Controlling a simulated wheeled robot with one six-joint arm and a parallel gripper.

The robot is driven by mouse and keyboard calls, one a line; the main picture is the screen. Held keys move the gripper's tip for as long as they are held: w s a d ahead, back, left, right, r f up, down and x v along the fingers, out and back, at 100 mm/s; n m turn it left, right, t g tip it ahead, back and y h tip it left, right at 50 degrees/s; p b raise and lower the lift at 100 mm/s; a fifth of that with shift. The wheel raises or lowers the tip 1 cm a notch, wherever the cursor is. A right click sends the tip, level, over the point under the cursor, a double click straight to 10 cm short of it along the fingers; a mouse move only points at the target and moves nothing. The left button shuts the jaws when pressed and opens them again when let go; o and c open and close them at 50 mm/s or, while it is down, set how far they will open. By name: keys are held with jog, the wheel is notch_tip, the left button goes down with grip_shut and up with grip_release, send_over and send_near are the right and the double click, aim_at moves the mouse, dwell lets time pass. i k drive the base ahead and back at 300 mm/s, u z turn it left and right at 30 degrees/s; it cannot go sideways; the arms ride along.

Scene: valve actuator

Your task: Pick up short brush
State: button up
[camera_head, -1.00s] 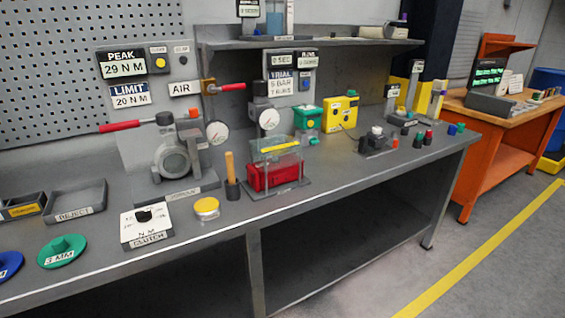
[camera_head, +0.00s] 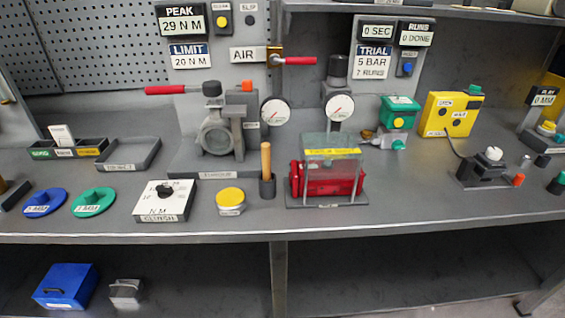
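A short tan wooden handle (camera_head: 266,160), which looks like the short brush, stands upright in a small dark cup (camera_head: 267,188) on the grey bench. Its lower end is hidden inside the cup, so no bristles show. The cup stands between a yellow-topped round tin (camera_head: 231,200) on its left and a red block under a clear guard (camera_head: 328,178) on its right. My gripper is not in view.
A valve with a red lever (camera_head: 172,90) stands behind. The bench's front strip (camera_head: 400,218) is clear. A blue box (camera_head: 65,285) sits on the lower shelf.

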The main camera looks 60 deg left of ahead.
aim_at(266, 147)
jog(key=u, duration=0.3)
jog(key=i, duration=0.6)
jog(key=u, duration=1.15)
jog(key=i, duration=0.55)
jog(key=u, duration=0.55)
